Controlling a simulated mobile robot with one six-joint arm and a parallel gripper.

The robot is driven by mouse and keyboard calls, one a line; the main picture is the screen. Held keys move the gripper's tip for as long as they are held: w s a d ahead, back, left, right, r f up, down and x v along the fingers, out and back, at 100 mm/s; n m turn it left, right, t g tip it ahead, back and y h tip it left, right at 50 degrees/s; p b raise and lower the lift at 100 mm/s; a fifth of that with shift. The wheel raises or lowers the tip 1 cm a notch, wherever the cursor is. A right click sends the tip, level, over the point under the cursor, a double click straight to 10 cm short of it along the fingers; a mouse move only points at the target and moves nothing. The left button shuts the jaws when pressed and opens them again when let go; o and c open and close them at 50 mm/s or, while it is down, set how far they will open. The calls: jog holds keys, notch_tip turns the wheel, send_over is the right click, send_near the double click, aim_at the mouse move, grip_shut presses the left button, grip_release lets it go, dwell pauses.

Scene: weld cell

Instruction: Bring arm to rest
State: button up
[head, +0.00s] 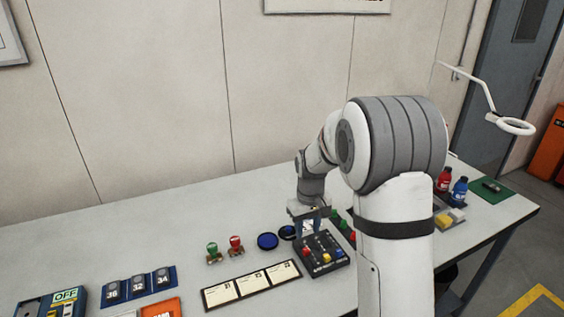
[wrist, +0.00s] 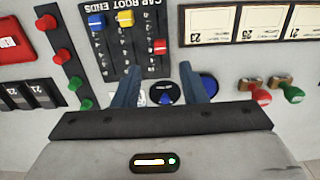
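My arm reaches out over the table (head: 180,215) and bends down at the wrist. My gripper (head: 308,228) points down just behind a black slider panel (head: 330,268) with coloured knobs. In the wrist view my gripper (wrist: 155,72) has its two blue-grey fingers spread apart with nothing held between them. A black dial with a blue knob (wrist: 166,98) shows between the fingers, nearer the palm. The slider panel (wrist: 140,55) lies beyond the fingertips, with blue, yellow and red knobs. I cannot tell the exact height of the fingertips above the table.
A blue disc (head: 267,241), green-handled (head: 212,251) and red-handled (head: 236,245) stamps, and a card strip (head: 252,285) lie left of my gripper. Red (head: 443,181) and blue (head: 460,189) bottles stand at right. A white lamp arm (head: 482,88) rises behind. Bare table extends along the wall.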

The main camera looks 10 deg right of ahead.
jog(key=s+d+r+m+t, duration=0.1)
jog(key=s+r+m+t, duration=0.1)
jog(key=s+r, duration=0.95)
jog(key=s+r+m+t, duration=0.1)
jog(key=s, duration=1.3)
jog(key=shift+s+d+r+m, duration=0.15)
jog(key=shift+s+d+m, duration=0.15)
jog(key=shift+s, duration=0.05)
